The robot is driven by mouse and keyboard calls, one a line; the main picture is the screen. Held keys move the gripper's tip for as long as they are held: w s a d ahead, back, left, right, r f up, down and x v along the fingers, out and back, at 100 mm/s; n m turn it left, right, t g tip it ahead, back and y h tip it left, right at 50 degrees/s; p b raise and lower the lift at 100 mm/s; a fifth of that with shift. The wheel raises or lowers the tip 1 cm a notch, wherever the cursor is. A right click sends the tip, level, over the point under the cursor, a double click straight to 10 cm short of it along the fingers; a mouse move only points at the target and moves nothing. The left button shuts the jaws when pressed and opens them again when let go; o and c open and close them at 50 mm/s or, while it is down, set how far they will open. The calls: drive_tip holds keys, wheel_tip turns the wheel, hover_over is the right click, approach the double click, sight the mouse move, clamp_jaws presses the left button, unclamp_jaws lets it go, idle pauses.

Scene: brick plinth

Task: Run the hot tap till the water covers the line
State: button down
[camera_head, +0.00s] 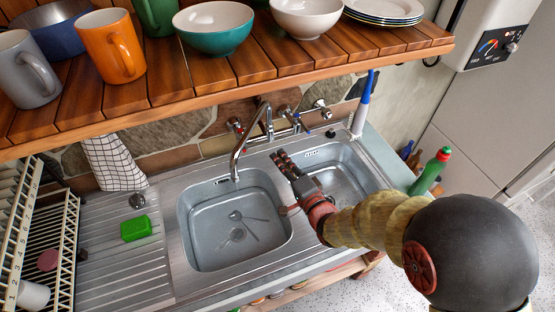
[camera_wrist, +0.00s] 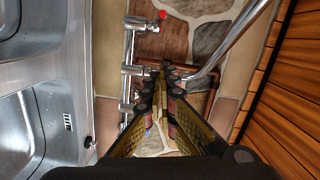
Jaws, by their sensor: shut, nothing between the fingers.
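The red-marked hot tap (camera_head: 235,125) is at the left end of the wall-mounted mixer; its red knob shows at the top of the wrist view (camera_wrist: 163,14). The curved chrome spout (camera_head: 240,150) hangs over the left basin (camera_head: 187,235). I see no stream from it. My gripper (camera_head: 279,157) is shut and empty, above the divider between the basins, right of the spout. In the wrist view its fingertips (camera_wrist: 166,80) point at the wall pipes, apart from the red knob.
A wooden shelf (camera_head: 270,85) with bowls and mugs overhangs the sink. The right basin (camera_head: 345,165) lies partly behind my arm. A green sponge (camera_head: 135,229) lies on the drainer, left of it a dish rack (camera_head: 45,240). A green bottle (camera_head: 431,172) stands at right.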

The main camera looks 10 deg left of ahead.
drive_tip(key=w+a+f, duration=0.1)
drive_tip(key=w+a, duration=0.3)
drive_tip(key=a, duration=0.4)
drive_tip(key=shift+b, duration=0.3)
drive_tip(key=shift+f, duration=0.1)
drive_tip(key=s+a+b, duration=0.1)
drive_tip(key=b, duration=0.1)
drive_tip(key=s+a+b, duration=0.1)
drive_tip(key=a+b, duration=0.1)
drive_tip(key=shift+s+a, duration=0.25)
